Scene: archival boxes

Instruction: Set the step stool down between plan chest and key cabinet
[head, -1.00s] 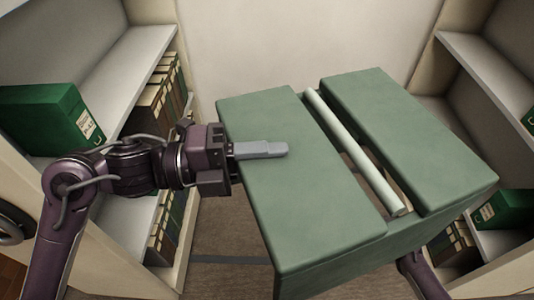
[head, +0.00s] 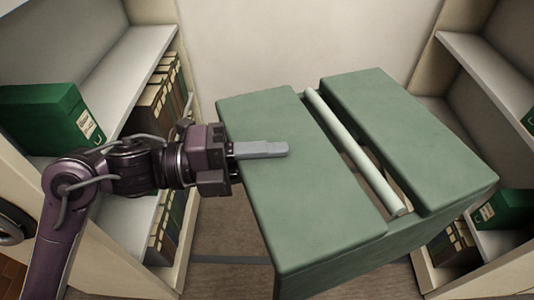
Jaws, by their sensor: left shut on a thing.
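The step stool (head: 310,208) is green, with two flat top slabs and a pale round bar (head: 357,152) in the gap between them. It fills the middle and right of the head view, turned at an angle. My left gripper (head: 262,150) is shut on the stool at its left slab, one grey finger lying flat over the top. The other finger is hidden beneath. The stool's lower part runs out of the picture, so I cannot tell whether it touches the floor. My right gripper is out of view. I cannot make out a plan chest or key cabinet.
Open shelving stands on both sides. The left one holds a green archival box (head: 50,118) and upright books (head: 165,90). The right one holds another green box (head: 505,209) and books. A pale wall (head: 310,40) closes the back. Brown floor (head: 225,230) shows between the shelves.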

